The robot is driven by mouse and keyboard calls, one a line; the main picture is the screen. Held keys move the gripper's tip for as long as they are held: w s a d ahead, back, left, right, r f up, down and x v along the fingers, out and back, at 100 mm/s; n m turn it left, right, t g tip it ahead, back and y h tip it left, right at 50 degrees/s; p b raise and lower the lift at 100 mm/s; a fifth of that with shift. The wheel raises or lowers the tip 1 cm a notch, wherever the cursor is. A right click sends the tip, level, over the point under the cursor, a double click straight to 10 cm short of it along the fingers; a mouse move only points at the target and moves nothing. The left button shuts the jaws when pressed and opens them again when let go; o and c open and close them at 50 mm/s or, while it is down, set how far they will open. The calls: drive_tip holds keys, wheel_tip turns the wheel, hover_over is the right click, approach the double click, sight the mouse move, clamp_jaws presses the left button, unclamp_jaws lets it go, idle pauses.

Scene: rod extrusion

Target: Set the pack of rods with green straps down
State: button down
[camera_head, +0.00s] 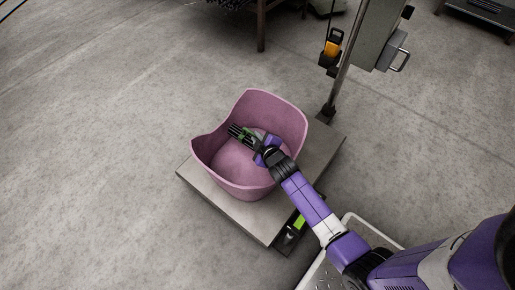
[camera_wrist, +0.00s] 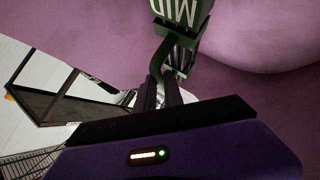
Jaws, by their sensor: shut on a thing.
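The pack of rods with green straps (camera_head: 239,132) is dark and held inside the upper part of a pink tub. In the wrist view, its green strap or tag (camera_wrist: 182,48) shows white lettering, partly cut off by the top edge. My gripper (camera_head: 262,145) reaches into the tub from the right and is shut on the pack. Its fingers (camera_wrist: 164,92) meet at the green strap in the wrist view. The pink tub (camera_head: 228,165) has a dip in its rim at the left. I cannot tell whether the pack touches the tub floor.
The tub stands on a flat grey platform (camera_head: 258,220) with a post (camera_head: 345,70) at its back corner. The concrete floor at the left is clear.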

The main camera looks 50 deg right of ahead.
drive_tip(key=shift+w+f+b, duration=0.1)
drive_tip(key=shift+f+b, duration=1.25)
drive_tip(key=shift+f, duration=0.85)
drive_tip(key=shift+f+b, duration=0.35)
drive_tip(key=shift+f, duration=0.1)
drive_tip(key=shift+f, duration=0.2)
drive_tip(key=c, duration=1.5)
unclamp_jaws()
drive_tip(key=shift+o, duration=0.2)
drive_tip(key=shift+r+p, duration=0.3)
drive_tip(key=shift+r, duration=0.15)
drive_tip(key=p+v, duration=0.4)
drive_tip(key=v, duration=0.8)
drive_tip(key=shift+p, duration=0.4)
